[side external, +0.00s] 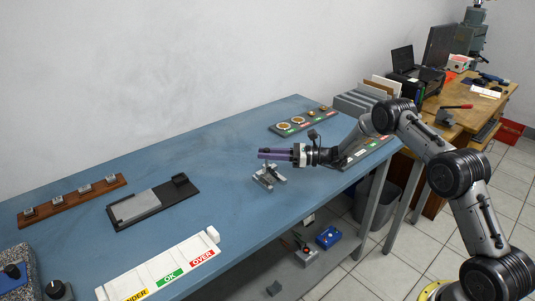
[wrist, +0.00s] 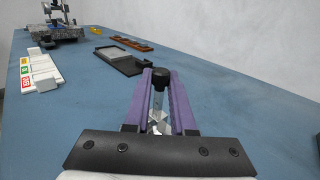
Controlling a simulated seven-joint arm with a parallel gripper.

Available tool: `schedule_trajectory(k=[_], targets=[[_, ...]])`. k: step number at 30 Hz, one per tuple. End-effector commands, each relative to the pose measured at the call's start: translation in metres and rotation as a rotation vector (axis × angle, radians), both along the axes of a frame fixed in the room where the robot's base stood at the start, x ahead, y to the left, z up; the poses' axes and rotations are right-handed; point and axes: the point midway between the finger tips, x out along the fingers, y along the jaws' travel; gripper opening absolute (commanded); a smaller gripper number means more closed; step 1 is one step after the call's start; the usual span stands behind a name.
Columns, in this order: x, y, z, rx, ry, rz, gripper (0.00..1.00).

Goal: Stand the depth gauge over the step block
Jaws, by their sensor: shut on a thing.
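My gripper (side external: 262,153), with purple fingers, reaches level over the blue bench. It is shut on the depth gauge (side external: 268,178), a grey metal piece with spread feet that hangs below the fingers. In the wrist view, the depth gauge's black round knob (wrist: 160,78) shows between the fingertips (wrist: 160,88), with bright metal below it. I cannot tell if its feet touch the bench. A long grey block in a black tray (side external: 150,204) lies to the left; I cannot tell for sure that it is the step block.
A white strip with coloured labels (side external: 165,268) lies along the front edge. A brown rack with small metal blocks (side external: 72,200) is at the far left. A green board with round pieces (side external: 300,121) is at the back. The bench between gripper and black tray is clear.

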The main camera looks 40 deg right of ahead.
Motion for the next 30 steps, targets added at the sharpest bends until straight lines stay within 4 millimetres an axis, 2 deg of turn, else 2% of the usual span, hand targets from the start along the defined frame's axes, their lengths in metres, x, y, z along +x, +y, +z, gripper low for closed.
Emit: schedule_trajectory(k=[8,9,13,14,22,26,30], targets=[[0.000,0.000,-0.007,0.001,-0.002,0.000,0.00],[0.000,0.000,-0.008,0.000,0.000,0.000,0.27],[0.000,0.000,-0.008,0.000,0.000,0.000,0.50],[0.000,0.000,-0.008,0.000,0.000,0.000,0.53],[0.000,0.000,-0.008,0.000,0.000,0.000,0.53],[0.000,0.000,0.000,-0.001,-0.001,0.000,0.53],[-0.014,-0.016,0.001,0.001,0.002,-0.005,0.53]])
